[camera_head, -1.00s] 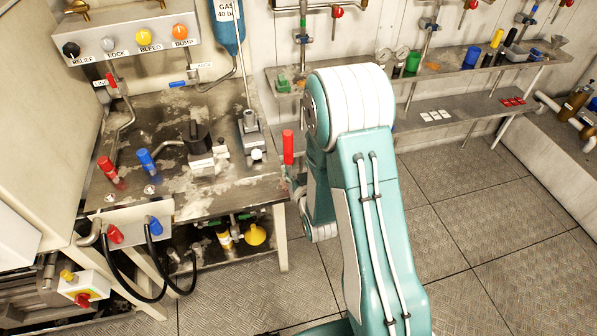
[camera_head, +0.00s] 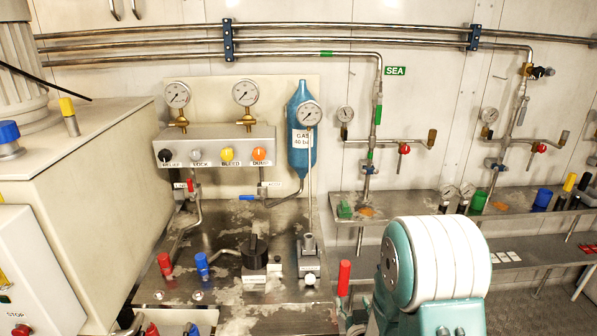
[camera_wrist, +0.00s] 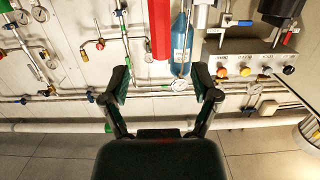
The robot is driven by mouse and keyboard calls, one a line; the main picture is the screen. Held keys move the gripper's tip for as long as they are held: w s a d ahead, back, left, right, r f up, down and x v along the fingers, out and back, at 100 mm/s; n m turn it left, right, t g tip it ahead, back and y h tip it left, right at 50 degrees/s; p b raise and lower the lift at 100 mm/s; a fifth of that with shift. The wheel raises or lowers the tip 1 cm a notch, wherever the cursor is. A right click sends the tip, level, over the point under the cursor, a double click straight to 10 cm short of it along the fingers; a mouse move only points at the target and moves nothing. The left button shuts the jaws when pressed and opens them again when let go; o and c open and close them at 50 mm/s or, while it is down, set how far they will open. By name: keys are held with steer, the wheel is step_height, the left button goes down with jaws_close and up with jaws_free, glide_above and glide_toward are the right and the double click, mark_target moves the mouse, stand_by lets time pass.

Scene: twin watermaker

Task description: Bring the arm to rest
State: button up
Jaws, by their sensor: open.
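My gripper (camera_wrist: 163,88) shows in the wrist view with its two dark fingers spread apart and nothing between them. The wrist view looks upside down, with the floor at the bottom. A red bar (camera_wrist: 160,28) and the blue gas cylinder (camera_wrist: 181,45) show beyond the fingertips, apart from them as far as I can tell. In the head view my teal and white arm stands at the lower right, in front of the shelf. My gripper is not visible there.
A metal bench (camera_head: 225,290) carries red and blue capped fittings and a black knob. Behind it are a valve panel (camera_head: 215,146) and the gas cylinder (camera_head: 301,140). A red upright handle (camera_head: 344,278) stands close left of my arm. Shelves (camera_head: 395,206) run right; a cabinet (camera_head: 80,170) stands left.

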steer(key=s+r+g, duration=0.6)
steer(key=r, duration=0.7)
steer(key=s+r+g, duration=0.2)
steer(key=s+r, duration=0.1)
steer(key=s, duration=0.7)
steer(key=s+r+g, duration=0.2)
steer(key=s+r, duration=0.2)
steer(key=s, duration=0.6)
steer(key=shift+g, duration=0.4)
steer(key=shift+a+r, duration=0.1)
